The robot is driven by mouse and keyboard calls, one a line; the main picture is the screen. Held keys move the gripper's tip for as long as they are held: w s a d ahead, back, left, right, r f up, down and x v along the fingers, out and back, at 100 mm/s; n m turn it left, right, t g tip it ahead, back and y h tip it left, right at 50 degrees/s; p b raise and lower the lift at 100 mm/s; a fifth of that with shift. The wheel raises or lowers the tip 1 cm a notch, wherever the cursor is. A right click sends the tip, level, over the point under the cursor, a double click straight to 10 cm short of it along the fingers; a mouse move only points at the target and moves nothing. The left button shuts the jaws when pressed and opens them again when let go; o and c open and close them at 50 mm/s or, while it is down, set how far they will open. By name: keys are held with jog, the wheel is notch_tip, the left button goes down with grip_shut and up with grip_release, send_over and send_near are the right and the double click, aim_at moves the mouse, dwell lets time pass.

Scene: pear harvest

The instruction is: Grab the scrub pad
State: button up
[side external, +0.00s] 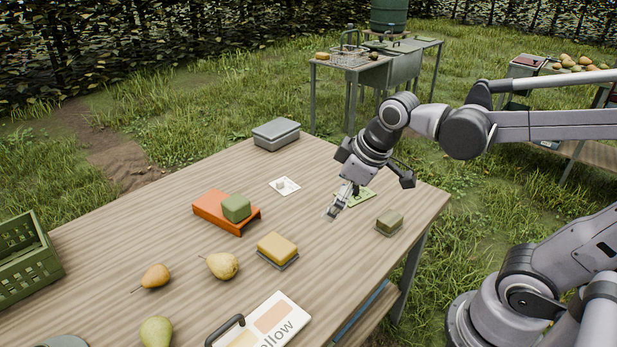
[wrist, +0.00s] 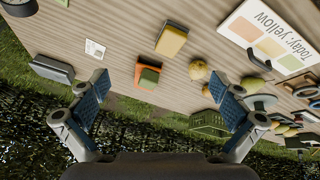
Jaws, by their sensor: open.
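Several block-like pads lie on the wooden table; I cannot tell for certain which is the scrub pad. A flat green piece (side external: 364,196) lies partly hidden behind my gripper. An olive block with a greyish base (side external: 390,221) is at the right edge. A yellow block on a grey base (side external: 277,247) is near the middle; it also shows in the wrist view (wrist: 172,40). A green block (side external: 236,208) sits on an orange tray (side external: 211,211). My gripper (side external: 336,206) is open and empty above the table, between the yellow and olive blocks; its fingers are spread in the wrist view (wrist: 158,86).
A grey box (side external: 276,134) and a white card (side external: 284,187) lie toward the back. Pears (side external: 222,265) and a sign board (side external: 268,322) are near the front. A green crate (side external: 27,262) stands at the left. Bare table lies between the yellow block and my gripper.

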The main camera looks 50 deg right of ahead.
jog(key=w+a+f+n+g, duration=0.2)
jog(key=w+f+n+g, duration=0.1)
jog(key=w+n, duration=0.45)
jog(key=n+g, duration=0.2)
jog(key=n, duration=0.4)
send_over(277, 244)
notch_tip(277, 244, down, 7)
notch_tip(277, 244, down, 10)
jog(key=shift+f, duration=0.25)
jog(key=c, duration=1)
